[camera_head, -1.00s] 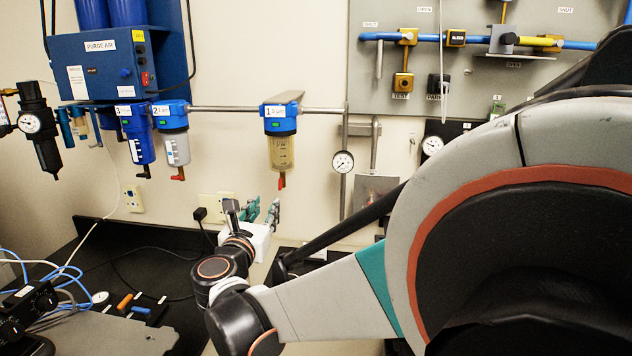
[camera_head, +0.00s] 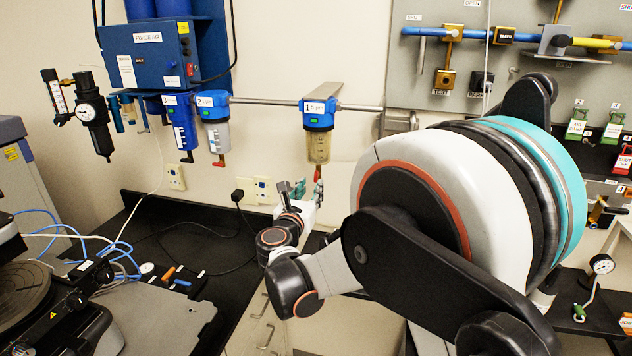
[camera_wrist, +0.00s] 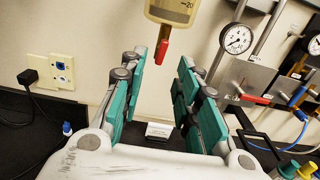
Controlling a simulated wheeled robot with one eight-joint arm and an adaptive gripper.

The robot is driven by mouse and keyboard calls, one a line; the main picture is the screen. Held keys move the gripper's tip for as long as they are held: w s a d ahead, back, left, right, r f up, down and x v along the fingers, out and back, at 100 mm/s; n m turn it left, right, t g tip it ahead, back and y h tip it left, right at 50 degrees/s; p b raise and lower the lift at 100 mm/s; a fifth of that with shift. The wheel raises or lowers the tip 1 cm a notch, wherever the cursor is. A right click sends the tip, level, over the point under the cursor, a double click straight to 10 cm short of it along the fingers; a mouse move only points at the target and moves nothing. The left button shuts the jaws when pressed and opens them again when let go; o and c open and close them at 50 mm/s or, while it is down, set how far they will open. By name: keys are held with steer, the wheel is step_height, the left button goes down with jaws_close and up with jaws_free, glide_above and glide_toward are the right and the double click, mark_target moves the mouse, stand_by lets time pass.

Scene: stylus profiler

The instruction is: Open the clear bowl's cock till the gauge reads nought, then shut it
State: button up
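The clear bowl (camera_head: 318,148) is the yellowish, see-through cup under the blue filter head marked 1. Its lower end also shows at the top of the wrist view (camera_wrist: 175,12). A red cock (camera_wrist: 162,46) hangs from its underside, pointing down. My gripper (camera_wrist: 160,75) is open and empty, its green-padded fingers on either side of the space below the cock. In the head view my gripper (camera_head: 307,189) is just under the bowl. A round white gauge (camera_wrist: 236,39) is right of the bowl in the wrist view; its reading is too small to tell. My arm hides it in the head view.
Filters marked 2 (camera_head: 216,135) and 3 (camera_head: 180,122) hang left of the bowl. A red-handled valve (camera_wrist: 250,97) sits below the gauge. Wall sockets (camera_wrist: 52,70) and a black plug (camera_wrist: 28,77) are at left. The black bench (camera_head: 165,235) lies below.

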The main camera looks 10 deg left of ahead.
mark_target(315, 180)
steer(key=w, duration=0.5)
steer(key=shift+d, duration=0.25)
